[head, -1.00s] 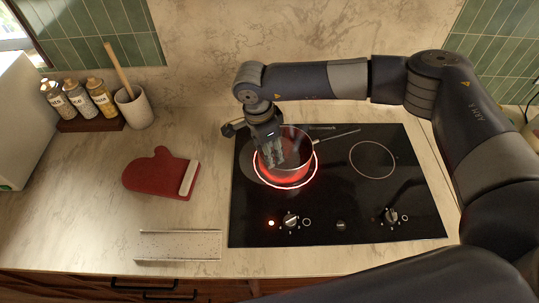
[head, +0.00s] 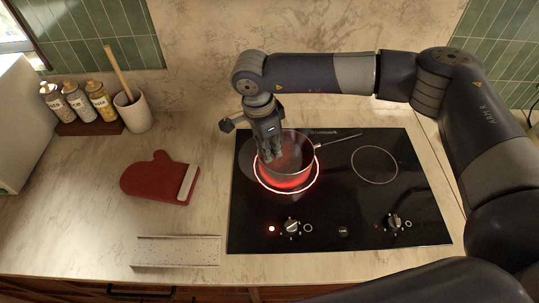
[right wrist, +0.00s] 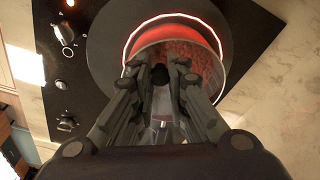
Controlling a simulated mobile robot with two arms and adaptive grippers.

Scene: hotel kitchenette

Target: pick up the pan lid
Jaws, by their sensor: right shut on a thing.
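The pan lid (head: 250,158) is a thin, see-through grey disc above and to the left of the pan (head: 303,163) in the head view. In the right wrist view the lid (right wrist: 102,55) spreads wide around my fingers, with its dark knob (right wrist: 160,76) between the fingertips. My right gripper (head: 271,155) is shut on the lid's knob; it also shows in the right wrist view (right wrist: 160,70). The pan stands on the glowing left burner, its long handle pointing right and back. Reddish contents show in it. My left gripper is not in view.
The black hob (head: 400,215) has a glowing red ring (head: 286,191) under the pan and an unlit right ring (head: 374,164). A red oven mitt (head: 155,178) and a flat speckled rack (head: 177,251) lie left. Bottles and a utensil crock (head: 134,112) stand at back left.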

